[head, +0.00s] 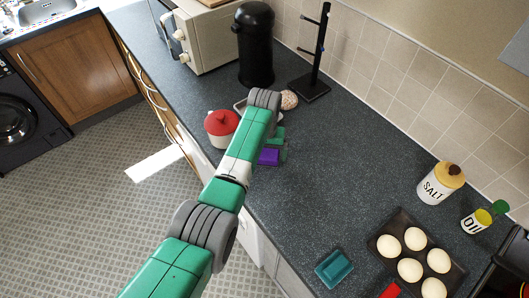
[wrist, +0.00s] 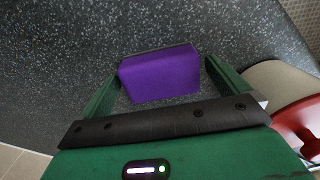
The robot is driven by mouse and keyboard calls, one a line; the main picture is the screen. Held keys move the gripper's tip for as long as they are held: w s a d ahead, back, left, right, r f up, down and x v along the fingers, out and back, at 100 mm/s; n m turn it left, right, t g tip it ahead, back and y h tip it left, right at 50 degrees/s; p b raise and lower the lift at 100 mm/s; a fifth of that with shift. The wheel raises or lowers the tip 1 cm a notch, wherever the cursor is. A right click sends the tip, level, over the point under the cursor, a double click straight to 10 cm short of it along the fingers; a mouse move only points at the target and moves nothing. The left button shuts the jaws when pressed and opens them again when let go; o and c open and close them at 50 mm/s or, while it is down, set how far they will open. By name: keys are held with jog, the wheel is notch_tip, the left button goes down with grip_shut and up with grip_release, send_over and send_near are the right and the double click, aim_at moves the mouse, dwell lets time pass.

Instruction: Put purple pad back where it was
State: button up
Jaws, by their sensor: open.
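The purple pad (head: 268,156) is a small block on the dark countertop, just right of the red-lidded pot in the head view. In the wrist view the purple pad (wrist: 160,74) lies between the two green fingers, with a dark strip along its far edge. My gripper (wrist: 158,80) is open around it, with a gap visible at each side. In the head view my gripper (head: 278,146) is partly hidden behind my arm.
A white pot with a red lid (head: 222,123) stands close beside the gripper. A teal pad (head: 333,268) and an egg tray (head: 378,243) lie at the front right. The middle counter is clear.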

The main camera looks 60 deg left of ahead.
aim_at(264, 153)
notch_tip(264, 153, up, 12)
jog(key=p, duration=0.1)
jog(key=shift+f+p, duration=0.25)
jog(key=shift+p, duration=0.15)
